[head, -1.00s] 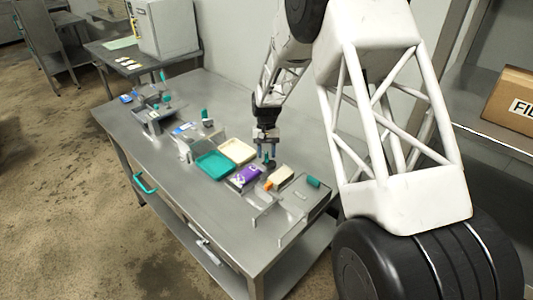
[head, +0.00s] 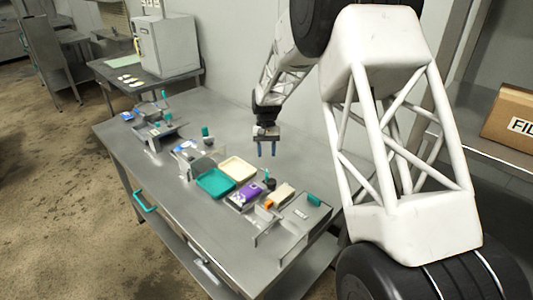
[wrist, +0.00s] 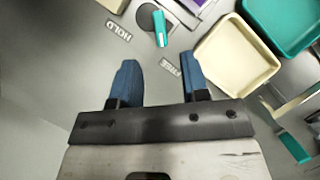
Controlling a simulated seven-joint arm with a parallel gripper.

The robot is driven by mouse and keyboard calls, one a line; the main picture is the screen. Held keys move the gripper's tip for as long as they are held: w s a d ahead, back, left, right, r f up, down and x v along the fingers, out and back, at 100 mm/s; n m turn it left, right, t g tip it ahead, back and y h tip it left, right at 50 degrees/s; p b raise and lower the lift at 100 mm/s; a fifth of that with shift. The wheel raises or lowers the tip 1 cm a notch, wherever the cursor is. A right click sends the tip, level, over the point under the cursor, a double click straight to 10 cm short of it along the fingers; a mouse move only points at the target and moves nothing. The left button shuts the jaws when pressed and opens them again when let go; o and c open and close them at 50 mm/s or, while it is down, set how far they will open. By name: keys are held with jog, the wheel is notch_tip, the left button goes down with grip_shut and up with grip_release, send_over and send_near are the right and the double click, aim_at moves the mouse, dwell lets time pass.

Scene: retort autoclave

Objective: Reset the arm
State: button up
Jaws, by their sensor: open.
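My gripper (head: 267,150) is open and empty, with blue fingers pointing down, above the steel table (head: 190,115) near its back edge. In the wrist view my gripper (wrist: 158,82) has its two blue fingers apart with only bare table between them. A cream tray (wrist: 237,58) lies to the right of the fingers there, and a small teal-handled item (wrist: 160,27) lies beyond them. Table labels reading HOLD (wrist: 119,31) and another, partly hidden by a finger, show there too.
On the table are a teal tray (head: 215,183), a purple box (head: 245,192), a cream block with an orange end (head: 281,194) and a metal fixture (head: 300,215) at the near right. A white cabinet (head: 166,45) stands behind left. A cardboard box (head: 512,112) sits on a right shelf.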

jog(key=s+d+r+t, duration=0.2)
jog(key=s+d+r, duration=0.3)
jog(key=s+r, duration=0.45)
jog(key=s+d+r+t, duration=0.1)
jog(key=s+d+r, duration=0.4)
jog(key=s+r, duration=0.5)
jog(key=s+d+t, duration=0.2)
jog(key=s+d, duration=0.1)
jog(key=s, duration=1.2)
jog(key=s+d+t, duration=0.2)
jog(key=s+d, duration=0.1)
jog(key=s, duration=1.2)
jog(key=shift+r, duration=0.35)
